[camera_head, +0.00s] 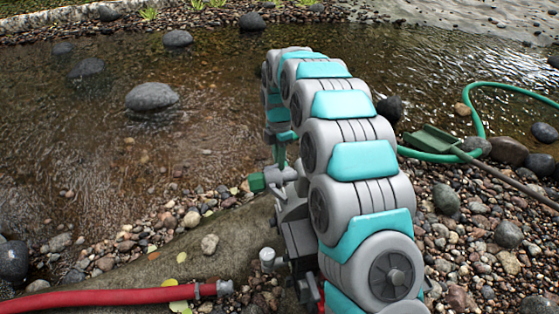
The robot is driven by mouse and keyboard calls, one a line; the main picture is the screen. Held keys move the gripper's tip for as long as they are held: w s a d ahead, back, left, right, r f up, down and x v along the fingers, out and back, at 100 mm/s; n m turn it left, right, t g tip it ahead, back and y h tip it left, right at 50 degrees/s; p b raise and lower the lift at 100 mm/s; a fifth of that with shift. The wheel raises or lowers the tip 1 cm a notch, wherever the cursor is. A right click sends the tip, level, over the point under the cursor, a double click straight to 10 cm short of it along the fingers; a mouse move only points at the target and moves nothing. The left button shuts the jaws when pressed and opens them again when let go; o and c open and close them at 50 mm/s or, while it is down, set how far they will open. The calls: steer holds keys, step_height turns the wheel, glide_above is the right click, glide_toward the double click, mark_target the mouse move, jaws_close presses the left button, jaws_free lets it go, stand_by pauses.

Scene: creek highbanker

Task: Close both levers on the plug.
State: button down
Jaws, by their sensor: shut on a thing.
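A green plug-like piece (257,182) sits at the left end of a small grey fitting (274,175), left of my arm and just above the bank. A light grey lever-like part (289,173) juts from the fitting. My gripper (281,158) reaches down from above and is shut at this part; its fingertips are small and partly hidden by my arm. I cannot tell exactly how it grips the lever. A second lever cannot be made out.
A red hose (110,299) with a metal end lies at lower left. A green hose (485,100) and a green scoop (433,138) with a long handle are at right. A stone slab (160,268) lies below the fitting. Water and rocks lie beyond.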

steer(key=shift+s+d+m, duration=0.1)
steer(key=shift+s+m, duration=0.15)
steer(key=shift+m, duration=0.4)
steer(key=shift+s+d+m, duration=0.1)
steer(key=shift+s+m, duration=0.1)
steer(key=shift+m, duration=0.45)
steer(key=c, duration=0.9)
jaws_free()
